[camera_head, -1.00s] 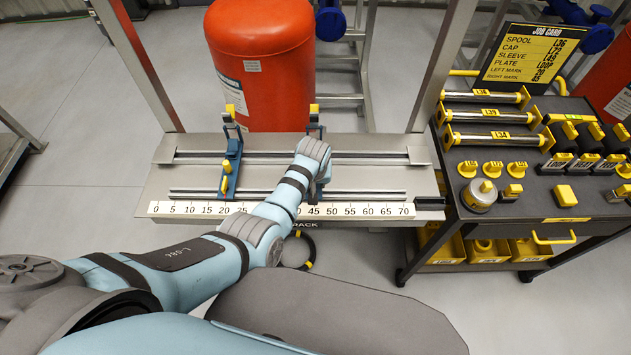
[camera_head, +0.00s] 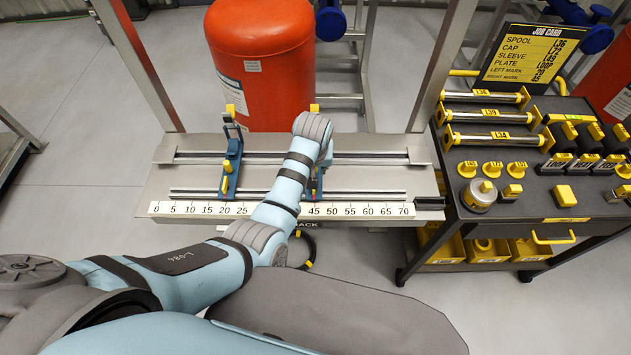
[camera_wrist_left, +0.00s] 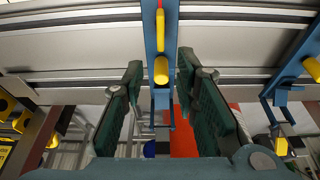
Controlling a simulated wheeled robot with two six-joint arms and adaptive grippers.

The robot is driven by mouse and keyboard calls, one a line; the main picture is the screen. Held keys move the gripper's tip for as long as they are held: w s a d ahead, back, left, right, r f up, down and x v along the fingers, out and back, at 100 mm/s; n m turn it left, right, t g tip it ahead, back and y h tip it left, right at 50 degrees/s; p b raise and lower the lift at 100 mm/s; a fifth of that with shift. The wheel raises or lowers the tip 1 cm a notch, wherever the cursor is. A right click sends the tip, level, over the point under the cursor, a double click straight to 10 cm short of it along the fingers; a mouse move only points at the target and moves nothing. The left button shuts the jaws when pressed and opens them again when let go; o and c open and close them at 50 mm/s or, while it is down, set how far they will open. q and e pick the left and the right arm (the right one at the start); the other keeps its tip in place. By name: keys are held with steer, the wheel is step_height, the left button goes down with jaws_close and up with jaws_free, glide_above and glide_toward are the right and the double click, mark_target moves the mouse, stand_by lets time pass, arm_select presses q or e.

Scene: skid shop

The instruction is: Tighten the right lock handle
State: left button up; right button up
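The right blue carriage (camera_head: 316,184) stands on the rack near the 40–45 marks, mostly covered by my left arm. Its yellow top (camera_head: 314,108) shows behind my wrist. In the left wrist view a yellow lock handle (camera_wrist_left: 161,70) sits on this carriage's blue bar (camera_wrist_left: 152,40). My left gripper (camera_wrist_left: 160,62) is open, with one dark green finger on each side of the handle and a gap to it. I cannot tell how far above the handle the fingers are. In the head view the fingers are hidden by my wrist. My right gripper is in no view.
The left blue carriage (camera_head: 232,152) with its own yellow handle (camera_head: 228,168) stands near the 20–25 marks. A red tank (camera_head: 262,60) is behind the rack. A dark cart (camera_head: 530,205) with parts stands to the right. The rack plate right of my arm is clear.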

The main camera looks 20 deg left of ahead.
arm_select(q)
steer(key=m+h, duration=0.1)
steer(key=m, duration=0.2)
steer(key=shift+a+r, duration=0.1)
steer(key=shift+r, duration=0.1)
steer(key=m, duration=0.2)
steer(key=m+h, duration=0.1)
steer(key=m, duration=0.3)
steer(key=shift+r+g+h, duration=0.3)
steer(key=m, duration=0.2)
steer(key=shift+r+m+h, duration=0.2)
steer(key=shift+m+h, duration=0.1)
steer(key=shift+m, duration=0.1)
steer(key=shift+m+g, duration=0.4)
steer(key=shift+m, duration=0.5)
steer(key=m, duration=0.2)
steer(key=r+m+g, duration=0.1)
steer(key=m, duration=0.1)
steer(key=shift+h, duration=0.4)
steer(key=shift+f, duration=0.1)
